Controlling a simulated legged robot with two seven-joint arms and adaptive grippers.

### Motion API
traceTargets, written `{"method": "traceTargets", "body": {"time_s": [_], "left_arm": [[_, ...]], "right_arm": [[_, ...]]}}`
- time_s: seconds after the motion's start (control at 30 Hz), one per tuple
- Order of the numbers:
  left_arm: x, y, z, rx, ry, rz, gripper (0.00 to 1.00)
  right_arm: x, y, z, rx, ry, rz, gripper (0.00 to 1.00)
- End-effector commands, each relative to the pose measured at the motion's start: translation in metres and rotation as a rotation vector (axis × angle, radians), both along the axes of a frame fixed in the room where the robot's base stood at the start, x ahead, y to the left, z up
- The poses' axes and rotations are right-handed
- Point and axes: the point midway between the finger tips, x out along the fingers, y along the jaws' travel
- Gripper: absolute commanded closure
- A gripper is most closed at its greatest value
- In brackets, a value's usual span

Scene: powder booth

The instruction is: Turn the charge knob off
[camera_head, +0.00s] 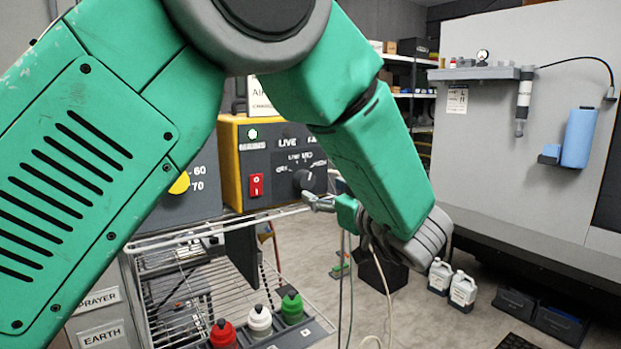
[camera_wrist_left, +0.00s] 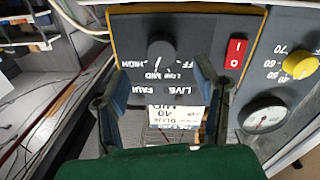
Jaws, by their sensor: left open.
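The black charge knob (camera_head: 304,180) sits on the dark front panel of a yellow-edged control box (camera_head: 229,165). In the left wrist view the knob (camera_wrist_left: 160,47) shows upside down, with OFF, LOW, MID and HIGH printed around it. I cannot tell which setting it points to. My left gripper (camera_head: 328,203) is beside the panel, just below and right of the knob in the head view. In the wrist view its two fingers (camera_wrist_left: 162,66) stand wide apart, one on each side of the knob's column, with nothing between them. My right gripper is not in view.
A red rocker switch (camera_head: 256,186) is next to the knob. A wire rack (camera_head: 185,285) stands below, with red, white and green capped bottles (camera_head: 259,318) at its front. Hoses hang near my gripper. White jugs (camera_head: 462,289) stand on the open floor at right.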

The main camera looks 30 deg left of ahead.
Motion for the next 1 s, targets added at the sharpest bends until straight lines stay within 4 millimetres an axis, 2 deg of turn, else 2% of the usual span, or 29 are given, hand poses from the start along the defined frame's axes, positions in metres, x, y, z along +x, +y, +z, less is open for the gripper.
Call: {"method": "traceTargets", "body": {"time_s": [0.1, 0.3, 0.5, 0.77, 0.9, 1.0], "left_arm": [[0.011, 0.023, 0.002, 0.000, 0.001, 0.002, 0.44], [0.024, 0.048, 0.002, 0.001, 0.000, 0.000, 0.44], [0.029, 0.059, 0.001, 0.001, -0.001, -0.001, 0.44], [0.029, 0.060, 0.000, 0.001, -0.001, -0.002, 0.44], [0.029, 0.059, 0.000, 0.001, -0.001, -0.002, 0.94], [0.030, 0.059, 0.000, 0.001, -0.001, -0.003, 0.94]], "right_arm": [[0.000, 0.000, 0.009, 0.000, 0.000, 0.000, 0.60], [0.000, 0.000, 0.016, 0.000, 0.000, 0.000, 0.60], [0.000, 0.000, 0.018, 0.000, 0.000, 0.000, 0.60], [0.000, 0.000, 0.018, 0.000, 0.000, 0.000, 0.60], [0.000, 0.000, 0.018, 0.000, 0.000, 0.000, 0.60], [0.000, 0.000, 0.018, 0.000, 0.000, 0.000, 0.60]]}}
